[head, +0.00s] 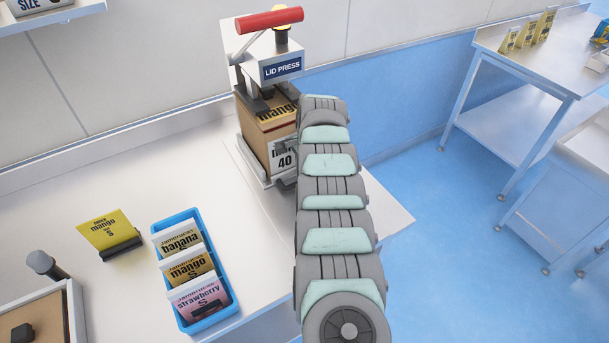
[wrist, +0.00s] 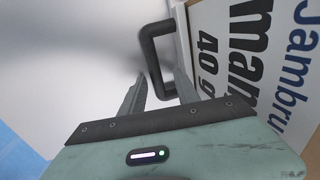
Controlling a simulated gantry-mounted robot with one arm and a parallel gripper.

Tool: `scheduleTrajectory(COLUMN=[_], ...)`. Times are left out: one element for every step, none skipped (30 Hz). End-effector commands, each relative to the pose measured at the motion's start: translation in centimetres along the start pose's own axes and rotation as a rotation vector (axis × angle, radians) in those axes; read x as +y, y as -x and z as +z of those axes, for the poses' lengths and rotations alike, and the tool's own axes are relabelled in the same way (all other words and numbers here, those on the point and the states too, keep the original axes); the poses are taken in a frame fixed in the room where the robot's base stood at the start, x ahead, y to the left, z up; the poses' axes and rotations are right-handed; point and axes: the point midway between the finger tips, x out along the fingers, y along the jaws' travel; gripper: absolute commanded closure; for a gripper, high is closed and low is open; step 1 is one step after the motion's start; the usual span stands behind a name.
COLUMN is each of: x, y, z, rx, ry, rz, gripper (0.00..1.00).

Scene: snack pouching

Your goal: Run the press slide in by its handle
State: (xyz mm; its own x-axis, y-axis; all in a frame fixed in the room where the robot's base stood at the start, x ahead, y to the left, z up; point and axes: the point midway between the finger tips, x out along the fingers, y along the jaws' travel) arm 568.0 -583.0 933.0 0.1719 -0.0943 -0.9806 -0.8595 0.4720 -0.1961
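The white lid press (head: 282,65) with a red lever stands at the back middle. A brown box (head: 268,125) with a mango label sits at its foot, with a white "40 g" label panel (head: 283,155) in front, also large in the wrist view (wrist: 250,50). The dark U-shaped handle (wrist: 150,50) shows in the wrist view beside this panel. My gripper (wrist: 161,74) is open, its fingers on either side of the handle's near part; I cannot tell whether they touch it. In the head view my arm hides most of the handle area and the slide.
A blue tray (head: 157,232) of banana, mango and strawberry pouches stands at the front left. A yellow mango card (head: 108,230) in a black holder is beside it. A separate table (head: 490,38) is at the right.

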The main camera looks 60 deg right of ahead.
Motion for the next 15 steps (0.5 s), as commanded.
scheduleTrajectory(x=[0.0,0.0,-0.1,-0.1,-0.1,-0.1,-0.2,-0.2,-0.2,-0.2,-0.2,-0.3,-0.3,-0.2,-0.2], y=[0.1,0.1,0.3,0.5,0.7,1.1,1.4,1.8,2.2,2.6,3.0,3.9,4.5,5.2,6.0], z=[0.0,0.0,0.0,0.0,0.0,0.0,0.1,0.1,0.1,0.2,0.2,0.2,0.1,0.1,0.2], rx=[0.000,0.000,0.000,0.001,0.001,0.001,0.001,0.001,0.001,0.000,-0.001,0.000,0.001,0.001,-0.001], ry=[0.000,0.000,0.000,0.000,-0.001,-0.001,0.001,0.001,0.001,0.001,0.001,0.001,0.002,0.001,0.001], rz=[0.000,0.000,0.000,0.000,-0.001,-0.001,-0.001,-0.002,-0.002,-0.002,-0.002,-0.004,-0.004,-0.003,-0.003], gripper=[0.62,0.62,0.62,0.62,0.62,0.62,0.62,0.62,0.62,0.62,0.62,0.62,0.62,0.62,0.62])
